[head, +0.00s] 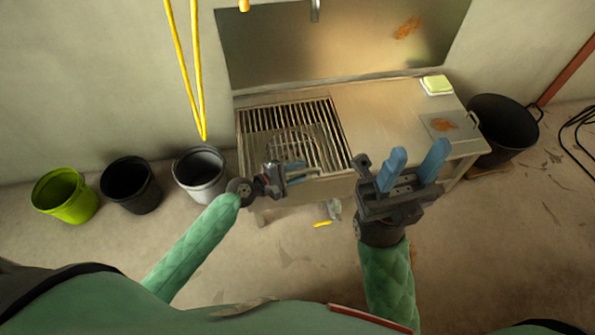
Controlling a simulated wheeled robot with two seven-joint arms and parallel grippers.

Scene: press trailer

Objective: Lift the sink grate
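The sink grate (318,118), a panel of parallel metal bars, lies flat over the left part of the metal sink table. A faint curved shape, perhaps a handle, shows at its middle, but I cannot tell clearly. My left gripper (298,172) is at the front edge of the sink, just in front of the grate. I see it from the side, and its small blue fingers overlap, so its opening and any contact with the grate are unclear. My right gripper (416,168) is open and empty, its two blue fingers well apart, in front of the table's right part.
A yellow-green sponge (436,85) lies on the metal counter (385,105). A large black pot (500,130) stands at the right. Green (64,196), black (131,186) and grey (201,175) buckets stand at the left. A yellow hose (198,70) hangs down behind them.

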